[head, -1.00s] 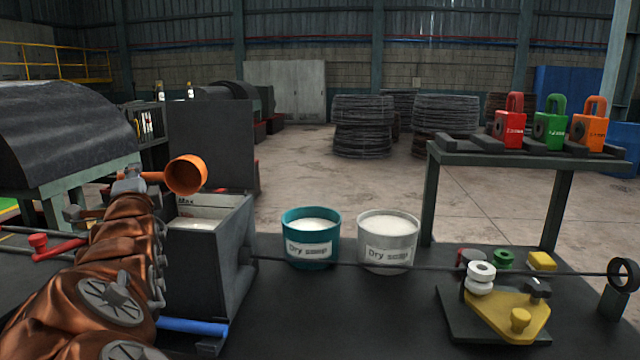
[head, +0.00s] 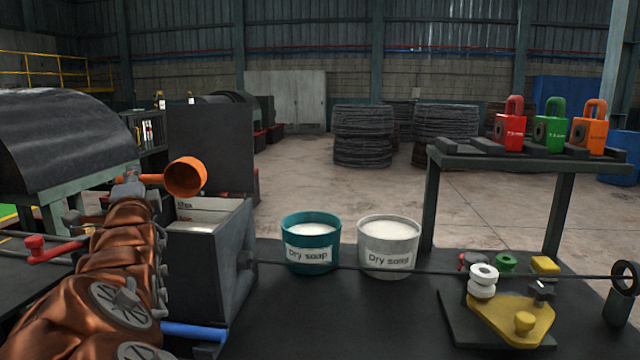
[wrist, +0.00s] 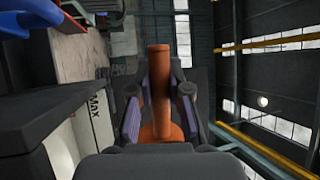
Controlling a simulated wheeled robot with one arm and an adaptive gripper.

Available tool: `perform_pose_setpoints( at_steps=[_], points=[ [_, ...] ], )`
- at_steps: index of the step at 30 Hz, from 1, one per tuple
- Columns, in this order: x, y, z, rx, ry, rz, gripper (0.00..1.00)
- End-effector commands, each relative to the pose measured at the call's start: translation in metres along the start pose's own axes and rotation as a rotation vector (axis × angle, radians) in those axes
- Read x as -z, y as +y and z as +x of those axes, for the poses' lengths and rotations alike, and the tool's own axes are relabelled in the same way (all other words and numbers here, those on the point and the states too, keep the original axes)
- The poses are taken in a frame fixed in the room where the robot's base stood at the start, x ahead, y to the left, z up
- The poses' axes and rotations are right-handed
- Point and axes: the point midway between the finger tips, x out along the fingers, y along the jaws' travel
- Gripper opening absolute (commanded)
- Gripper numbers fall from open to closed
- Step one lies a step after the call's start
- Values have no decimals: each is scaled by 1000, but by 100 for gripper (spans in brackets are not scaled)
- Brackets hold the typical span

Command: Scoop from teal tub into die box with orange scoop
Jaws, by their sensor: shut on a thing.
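The orange scoop (head: 186,177) is held above the die box, its open mouth turned toward the head camera, so it is tipped on its side. No powder shows in it. My gripper (head: 132,184) is shut on its handle, which stands between the two finger pads in the wrist view (wrist: 160,95). The grey die box (head: 205,270) stands open below, with pale powder inside and its dark lid raised behind. The teal tub (head: 311,257) labelled Dry soap holds white powder, right of the box.
A white tub (head: 388,262), also labelled Dry soap, stands close right of the teal one. A thin wire (head: 440,270) runs from the box across both tubs' fronts to a ring. A rack (head: 500,158) with red, green and orange blocks stands at right. A blue bar (head: 194,331) lies low in front.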

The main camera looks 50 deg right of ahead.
Motion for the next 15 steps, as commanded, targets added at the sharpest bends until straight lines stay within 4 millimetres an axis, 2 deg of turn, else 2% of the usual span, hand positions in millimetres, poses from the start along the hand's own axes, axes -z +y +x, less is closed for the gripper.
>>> perform_pose_setpoints(
  at_steps=[7, 15],
  points=[
    [1, -2, 1, -27, 1, 10, 0],
    [2, -4, 5, -150, 3, 61, 0]
  ],
)
